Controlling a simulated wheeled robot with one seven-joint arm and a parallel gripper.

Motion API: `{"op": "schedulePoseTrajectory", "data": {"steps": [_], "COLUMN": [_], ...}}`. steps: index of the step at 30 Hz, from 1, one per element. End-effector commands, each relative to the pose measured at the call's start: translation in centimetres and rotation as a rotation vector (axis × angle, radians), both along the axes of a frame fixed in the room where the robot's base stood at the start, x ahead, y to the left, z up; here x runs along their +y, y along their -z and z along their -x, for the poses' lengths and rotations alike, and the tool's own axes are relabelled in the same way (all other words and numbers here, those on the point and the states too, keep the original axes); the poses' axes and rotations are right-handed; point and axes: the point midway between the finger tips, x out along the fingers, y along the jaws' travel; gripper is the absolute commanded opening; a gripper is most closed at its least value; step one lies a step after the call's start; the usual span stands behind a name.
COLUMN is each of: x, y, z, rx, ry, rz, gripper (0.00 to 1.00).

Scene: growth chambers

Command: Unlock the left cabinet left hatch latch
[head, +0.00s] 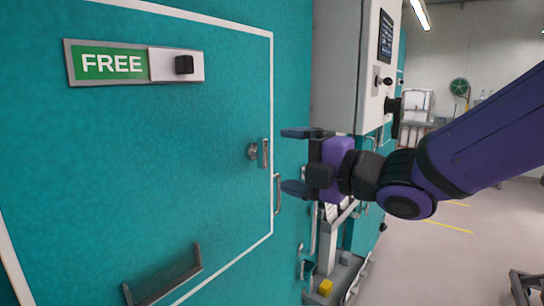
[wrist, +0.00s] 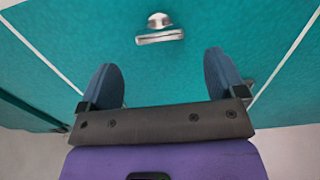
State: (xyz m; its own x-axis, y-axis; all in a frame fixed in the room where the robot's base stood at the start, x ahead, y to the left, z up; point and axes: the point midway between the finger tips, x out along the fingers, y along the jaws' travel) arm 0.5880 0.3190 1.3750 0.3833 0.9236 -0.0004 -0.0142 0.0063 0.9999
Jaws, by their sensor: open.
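The teal cabinet hatch (head: 110,150), outlined in white, fills the left of the head view. A small metal latch (head: 254,152) with a knob and an upright bar sits near its right edge. In the wrist view the latch (wrist: 159,29) is at the top middle, beyond the fingertips. My gripper (head: 285,161) is open and empty, to the right of the latch and apart from it. Its two dark fingers also show in the wrist view (wrist: 163,80), spread wide. They point towards the teal face.
A sliding sign reading FREE (head: 112,64) is at the hatch's upper left. A metal handle (head: 165,280) sticks out low on the hatch. A grey-white control cabinet (head: 340,70) stands behind my gripper. Open floor (head: 470,215) lies to the right.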

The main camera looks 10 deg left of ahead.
Motion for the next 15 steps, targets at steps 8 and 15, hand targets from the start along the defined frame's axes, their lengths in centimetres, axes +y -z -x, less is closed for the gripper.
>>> {"op": "schedulePoseTrajectory", "data": {"steps": [8, 15], "x": [-3.0, -3.4], "y": [0.0, 0.0], "z": [1.3, 1.5], "rx": [-0.001, 0.0], "ry": [0.0, -0.002], "rz": [0.0, 0.0], "gripper": [0.89, 0.89]}}
